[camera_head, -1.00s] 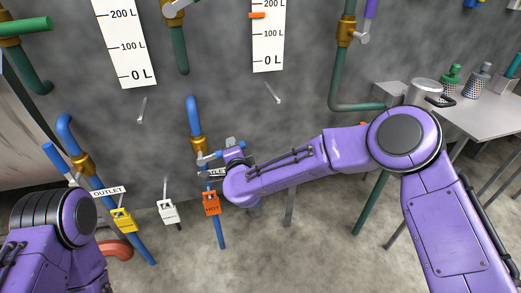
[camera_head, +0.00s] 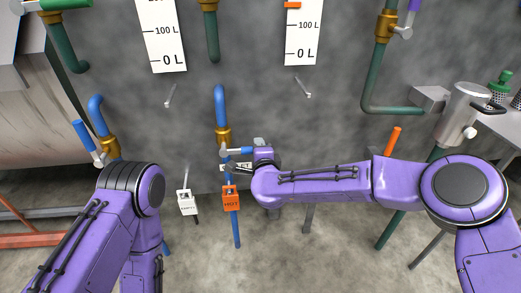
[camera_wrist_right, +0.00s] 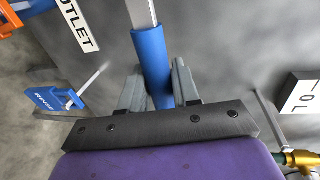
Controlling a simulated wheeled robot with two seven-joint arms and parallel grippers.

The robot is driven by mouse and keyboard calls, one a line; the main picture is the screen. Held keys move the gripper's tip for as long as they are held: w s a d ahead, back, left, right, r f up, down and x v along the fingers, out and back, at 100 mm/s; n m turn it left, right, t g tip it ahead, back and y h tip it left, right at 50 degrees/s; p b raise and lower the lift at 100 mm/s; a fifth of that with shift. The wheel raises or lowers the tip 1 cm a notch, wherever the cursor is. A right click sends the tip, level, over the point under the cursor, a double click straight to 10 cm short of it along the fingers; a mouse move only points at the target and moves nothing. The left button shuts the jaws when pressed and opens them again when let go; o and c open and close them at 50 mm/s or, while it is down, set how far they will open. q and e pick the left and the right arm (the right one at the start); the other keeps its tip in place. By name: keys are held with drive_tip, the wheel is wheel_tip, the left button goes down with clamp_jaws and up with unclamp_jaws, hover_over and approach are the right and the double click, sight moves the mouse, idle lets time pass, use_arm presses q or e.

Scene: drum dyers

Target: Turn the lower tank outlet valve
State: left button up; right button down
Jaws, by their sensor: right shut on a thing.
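The lower outlet valve (camera_head: 223,137) is a brass body on a blue pipe, in the middle of the head view. Its lever points right, roughly level, with a blue sleeve (camera_head: 240,151) on its end. My right gripper (camera_head: 259,152) is at the sleeve's end. In the right wrist view the blue sleeve (camera_wrist_right: 151,55) on a metal rod stands between the fingers of the gripper (camera_wrist_right: 158,87), which is shut on it. An OUTLET label (camera_wrist_right: 75,22) shows beside it; in the head view it is partly hidden. My left gripper is not in view; only its arm shows.
An orange HOT tag (camera_head: 231,198) and a white tag (camera_head: 187,202) hang low near the pipe. Another blue-handled valve (camera_head: 109,147) at left is partly hidden by my left arm. Gauges and green pipes line the grey wall. A metal table (camera_head: 500,122) stands right.

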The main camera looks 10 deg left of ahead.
drive_tip(key=c, duration=1)
unclamp_jaws()
drive_tip(key=shift+a, duration=0.15)
drive_tip(key=shift+o, duration=0.2)
drive_tip(key=v, duration=1)
drive_tip(key=shift+s, duration=0.25)
